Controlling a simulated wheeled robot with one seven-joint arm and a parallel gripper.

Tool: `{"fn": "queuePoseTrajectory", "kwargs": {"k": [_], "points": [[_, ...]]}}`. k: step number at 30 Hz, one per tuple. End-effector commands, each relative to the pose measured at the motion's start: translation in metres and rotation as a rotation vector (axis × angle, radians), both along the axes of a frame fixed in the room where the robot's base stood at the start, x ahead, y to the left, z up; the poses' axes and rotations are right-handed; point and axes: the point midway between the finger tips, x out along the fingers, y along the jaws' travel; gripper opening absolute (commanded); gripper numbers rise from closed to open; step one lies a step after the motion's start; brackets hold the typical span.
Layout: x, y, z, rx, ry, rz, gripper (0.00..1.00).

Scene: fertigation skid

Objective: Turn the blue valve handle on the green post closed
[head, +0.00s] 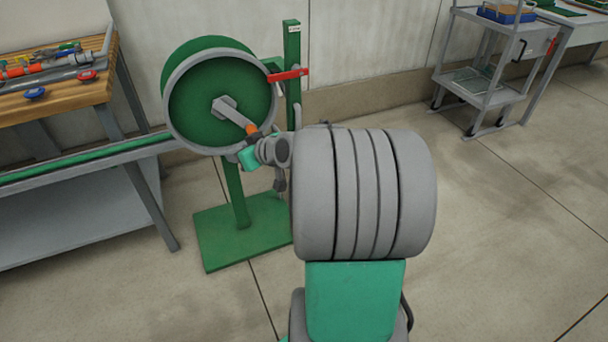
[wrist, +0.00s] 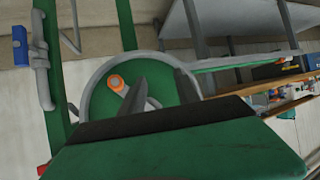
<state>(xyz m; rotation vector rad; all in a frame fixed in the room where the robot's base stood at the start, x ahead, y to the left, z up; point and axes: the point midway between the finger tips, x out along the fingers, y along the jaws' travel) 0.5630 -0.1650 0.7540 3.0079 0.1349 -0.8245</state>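The green post (head: 292,60) stands behind the reel in the head view, with a red lever handle (head: 287,75) across it. The wrist view shows the post (wrist: 55,85) at the left with grey pipework. The blue valve handle (wrist: 20,46) sits there on the pipe at the upper left. I cannot make out the blue handle in the head view, where my arm covers part of the post. My gripper (wrist: 162,84) shows two dark fingertips apart with nothing between them. It is in front of the reel, away from the blue handle.
The green reel (head: 205,108) has a grey crank with an orange knob (head: 251,128), close to my gripper. Its green base plate (head: 225,252) stands on the floor. A wooden bench (head: 50,92) with tools is at left, a grey cart (head: 485,85) at back right. The right floor is clear.

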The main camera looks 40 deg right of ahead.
Motion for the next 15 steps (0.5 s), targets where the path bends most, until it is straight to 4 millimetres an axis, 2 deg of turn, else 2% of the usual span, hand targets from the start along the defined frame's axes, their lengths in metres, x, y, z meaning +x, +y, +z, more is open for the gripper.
{"fn": "queuePoseTrajectory", "kwargs": {"k": [1,4,6,9,10,12,15], "points": [[0.004,-0.037,-0.055,0.006,-0.076,-0.047,0.38],[0.004,-0.105,-0.089,-0.007,-0.248,-0.142,0.38],[-0.005,-0.149,-0.106,-0.020,-0.351,-0.214,0.38],[-0.023,-0.197,-0.119,-0.040,-0.461,-0.303,0.38],[-0.028,-0.207,-0.120,-0.045,-0.485,-0.323,0.38],[-0.036,-0.222,-0.121,-0.053,-0.520,-0.354,0.38],[-0.034,-0.230,-0.117,-0.059,-0.539,-0.367,0.38]]}}
